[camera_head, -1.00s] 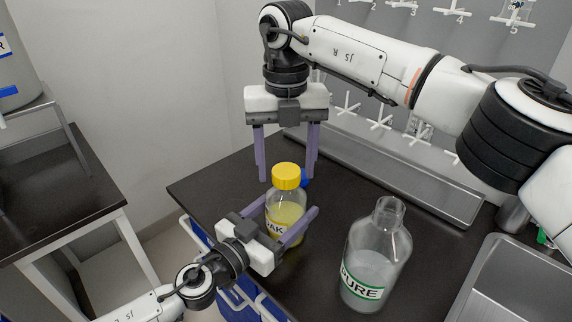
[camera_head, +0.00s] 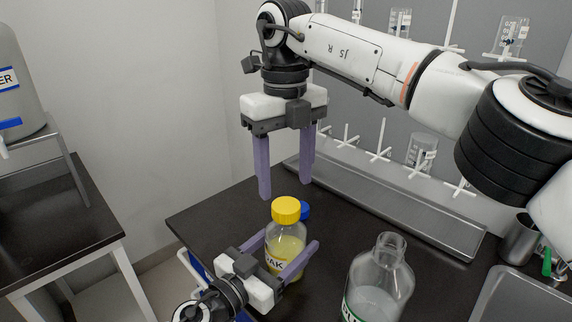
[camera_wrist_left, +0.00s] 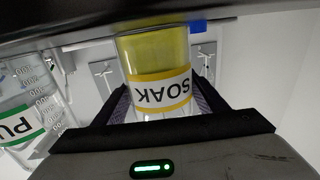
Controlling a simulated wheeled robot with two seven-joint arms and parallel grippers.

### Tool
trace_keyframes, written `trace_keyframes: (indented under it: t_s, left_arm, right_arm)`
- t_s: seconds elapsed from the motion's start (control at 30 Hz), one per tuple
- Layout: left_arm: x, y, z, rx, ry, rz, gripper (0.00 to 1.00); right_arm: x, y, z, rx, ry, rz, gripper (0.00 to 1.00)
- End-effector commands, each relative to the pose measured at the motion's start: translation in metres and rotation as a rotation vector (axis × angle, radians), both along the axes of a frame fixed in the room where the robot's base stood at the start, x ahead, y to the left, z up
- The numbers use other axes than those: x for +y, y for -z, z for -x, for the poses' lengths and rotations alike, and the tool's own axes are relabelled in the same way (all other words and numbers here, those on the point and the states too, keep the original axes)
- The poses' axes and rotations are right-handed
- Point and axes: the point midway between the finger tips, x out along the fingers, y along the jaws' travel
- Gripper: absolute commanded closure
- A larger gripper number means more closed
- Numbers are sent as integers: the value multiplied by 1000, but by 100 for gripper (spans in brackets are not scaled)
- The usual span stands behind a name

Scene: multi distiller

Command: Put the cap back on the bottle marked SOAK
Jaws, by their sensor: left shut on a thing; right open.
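The SOAK bottle (camera_head: 286,250) is clear with yellow liquid and stands upright on the dark counter. A yellow cap (camera_head: 286,209) sits on its mouth; whether it is screwed tight I cannot tell. My left gripper (camera_head: 283,245) is shut around the bottle's body. In the left wrist view the SOAK bottle (camera_wrist_left: 160,75) appears upside down between the fingers, its label reading SOAK. My right gripper (camera_head: 285,188) is open and empty, pointing down just above the cap, its fingers apart from it.
A blue object (camera_head: 305,210), perhaps a cap, lies partly hidden behind the yellow cap. An open clear bottle with a green-edged label (camera_head: 380,280) stands to the right. A metal trough (camera_head: 400,205) runs along the back below a pegged wall.

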Motion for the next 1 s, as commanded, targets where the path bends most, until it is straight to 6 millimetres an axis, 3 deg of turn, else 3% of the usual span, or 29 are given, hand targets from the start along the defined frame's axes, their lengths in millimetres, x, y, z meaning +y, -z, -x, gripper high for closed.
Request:
trace_keyframes:
  t_s: [0.2, 0.4, 0.83, 1.0]
  left_arm:
    - [0, 0, 0, -1, 0, 1, 97]
    - [0, 0, 0, 0, 0, 0, 97]
    - [0, 0, 0, -1, 0, 1, 97]
    - [0, 0, 0, -1, 0, 1, 97]
  right_arm:
    - [-1, -14, -1, -3, -370, -2, 44]
    - [0, -21, -1, -7, -561, -6, 44]
    - [0, -21, -1, -5, -598, -8, 44]
    - [-1, -6, -1, -3, -598, -7, 44]
